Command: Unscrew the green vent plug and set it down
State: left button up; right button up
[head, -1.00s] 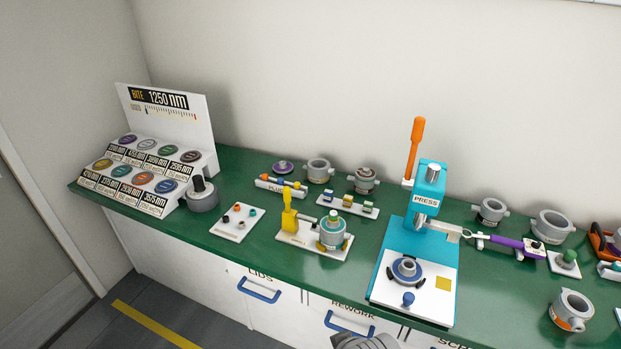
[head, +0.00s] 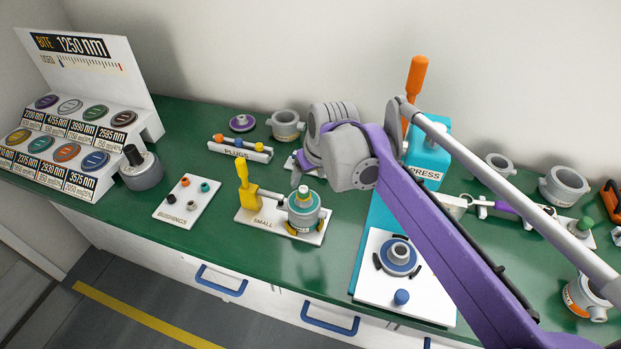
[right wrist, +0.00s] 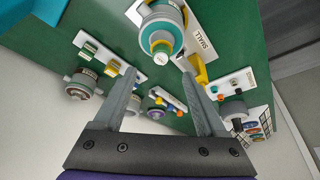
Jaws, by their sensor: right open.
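A grey cylindrical housing with teal and yellow rings (head: 304,214) stands upright in the white fixture marked SMALL (head: 262,222). A small green plug (head: 304,192) shows on its top. The housing also appears at the top of the right wrist view (right wrist: 160,22), with its stacked rings and pale tip towards me. My right gripper (head: 298,178) is above and behind the housing, partly hidden by its own wrist. In the right wrist view its two fingers (right wrist: 160,74) are spread and empty, apart from the housing. My left gripper is not in view.
A yellow toggle clamp (head: 243,186) rises from the fixture's left side. The bushings plate (head: 187,212) is to its left and the plugs rack (head: 240,150) behind. The blue press base (head: 366,262) is on the right. Green bench (head: 262,265) is bare in front of the fixture.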

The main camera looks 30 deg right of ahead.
aim_at(304, 188)
jog(key=x, duration=0.7)
jog(key=shift+w+a+f+b, duration=0.1)
jog(key=shift+f+b, duration=0.2)
grip_shut()
jog(key=n+y, duration=0.2)
jog(key=n, duration=0.4)
jog(key=n+g+y, duration=0.1)
jog(key=n, duration=0.2)
jog(key=n+y, duration=0.1)
jog(key=n, duration=0.2)
jog(key=shift+g, duration=0.4)
